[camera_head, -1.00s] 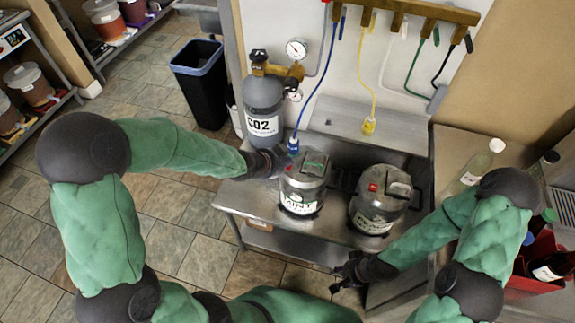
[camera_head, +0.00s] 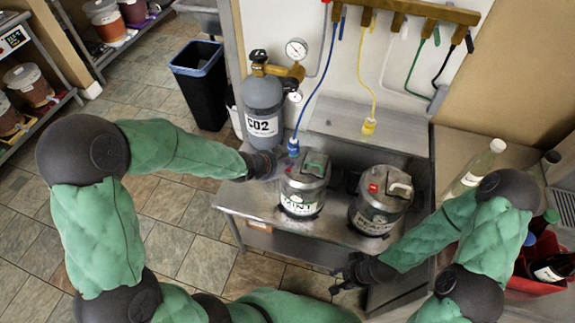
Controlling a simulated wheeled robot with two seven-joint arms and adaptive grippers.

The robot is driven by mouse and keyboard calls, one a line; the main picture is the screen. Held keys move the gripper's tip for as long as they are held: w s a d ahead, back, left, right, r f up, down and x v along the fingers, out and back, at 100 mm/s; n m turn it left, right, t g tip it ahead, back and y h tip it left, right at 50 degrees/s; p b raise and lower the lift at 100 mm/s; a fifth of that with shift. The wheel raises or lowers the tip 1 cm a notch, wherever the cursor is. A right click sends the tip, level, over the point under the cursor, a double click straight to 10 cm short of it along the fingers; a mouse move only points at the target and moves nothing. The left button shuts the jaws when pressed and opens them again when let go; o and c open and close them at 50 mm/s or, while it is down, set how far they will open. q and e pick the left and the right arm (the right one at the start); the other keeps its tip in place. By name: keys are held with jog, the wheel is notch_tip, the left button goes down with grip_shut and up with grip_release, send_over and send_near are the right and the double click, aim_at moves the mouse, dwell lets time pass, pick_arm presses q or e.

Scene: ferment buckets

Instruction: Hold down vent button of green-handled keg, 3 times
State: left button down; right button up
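Two steel kegs stand upright side by side on the metal counter. The left keg (camera_head: 303,187) has a green handle (camera_head: 315,166) and a small red spot on its lid, which may be the vent button. The right keg (camera_head: 380,203) has a pale handle and a red button (camera_head: 374,188) on its lid. My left gripper (camera_head: 279,163) is at the left side of the green-handled keg, near its rim; I cannot tell whether it touches. Its fingers are dark and unclear. My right gripper (camera_head: 342,279) is in front of the counter's edge, below the right keg, empty with fingers apart.
A grey CO2 cylinder (camera_head: 263,107) with a gauge stands behind my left gripper. A blue hose connector (camera_head: 293,147) and a yellow one (camera_head: 369,126) hang behind the kegs. Bottles (camera_head: 474,168) and a red crate (camera_head: 520,284) are at the right, near my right arm.

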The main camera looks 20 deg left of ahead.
pick_arm(q)
jog(key=shift+r+p, duration=0.65)
jog(key=shift+r, duration=0.25)
notch_tip(320, 180, up, 5)
jog(key=p, duration=0.4)
jog(key=shift+r, duration=0.1)
dwell(1.7)
jog(key=r+n+p, duration=0.1)
jog(key=n+p, duration=0.1)
jog(key=r+n+p, duration=0.1)
jog(key=n+p, duration=0.1)
jog(key=n, duration=0.1)
jog(key=r+n+p, duration=0.1)
jog(key=n+p, duration=0.1)
jog(key=n, duration=0.1)
jog(key=shift+w+a+r+h, duration=0.1)
jog(key=shift+a+r+h, duration=0.15)
jog(key=shift+a+h, duration=0.05)
